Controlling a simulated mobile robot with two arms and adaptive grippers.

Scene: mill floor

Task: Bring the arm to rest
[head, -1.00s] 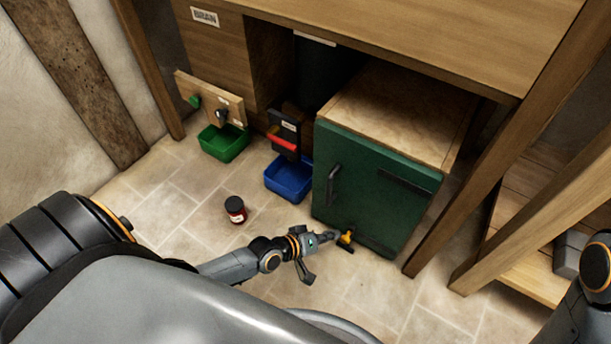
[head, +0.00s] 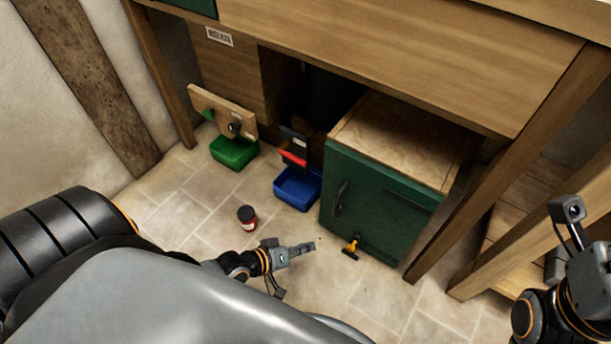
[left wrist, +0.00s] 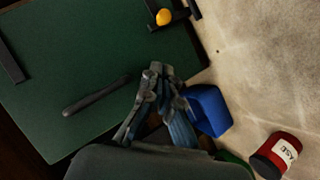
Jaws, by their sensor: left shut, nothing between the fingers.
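My left gripper (head: 308,247) is shut and empty, held low over the tiled floor in front of the green cabinet. Its closed fingers (left wrist: 158,78) also show in the left wrist view, with the green door behind them. The green cabinet (head: 376,198) stands under the bench, its door closed, with a dark handle on the left of the door. A yellow-topped latch (head: 351,247) sits at the door's bottom edge, to the right of my gripper and apart from it. Of my right arm, links and a wrist camera show at the right edge; its gripper does not show.
A red jar with a dark lid (head: 247,217) stands on the floor left of my gripper. A blue bin (head: 297,188) and a green bin (head: 234,152) stand under the bench. Slanted wooden posts (head: 508,185) rise at the right.

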